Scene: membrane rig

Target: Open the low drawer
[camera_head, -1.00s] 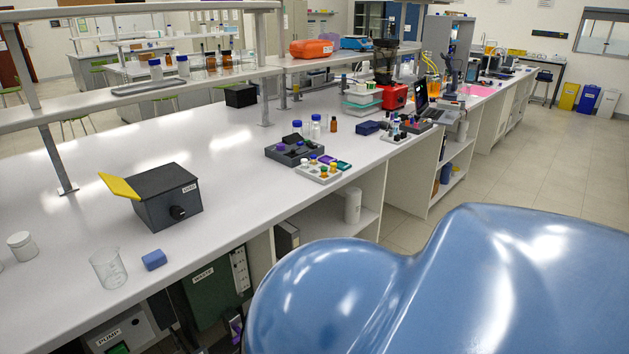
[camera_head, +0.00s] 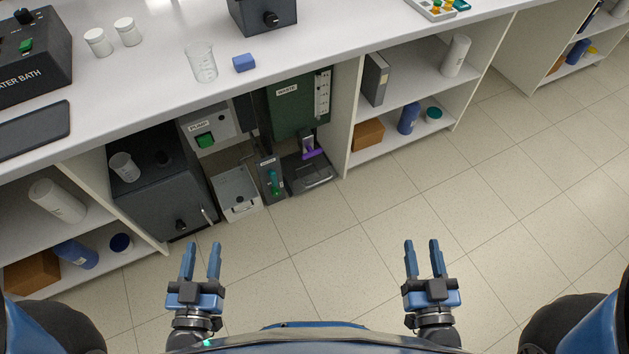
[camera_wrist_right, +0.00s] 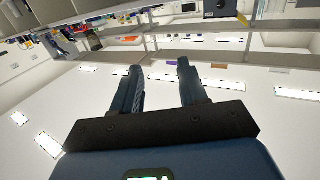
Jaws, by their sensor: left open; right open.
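Under the bench in the head view, a light grey box-like unit (camera_head: 237,196) stands low below the pump unit (camera_head: 208,128); it may be the low drawer, but I cannot tell for sure or see how far it is open. My left gripper (camera_head: 202,250) is open and empty, over the floor in front of the bench, nearer to me than that unit. My right gripper (camera_head: 421,245) is open and empty, further right over bare floor. In the right wrist view its two fingers (camera_wrist_right: 158,70) are apart with nothing between them.
A dark cabinet (camera_head: 165,190) with a pale handle stands left of the grey unit. A green waste unit (camera_head: 297,108) and a black tray (camera_head: 310,175) are to its right. The bench top (camera_head: 150,75) overhangs them. The tiled floor (camera_head: 330,250) in front is clear.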

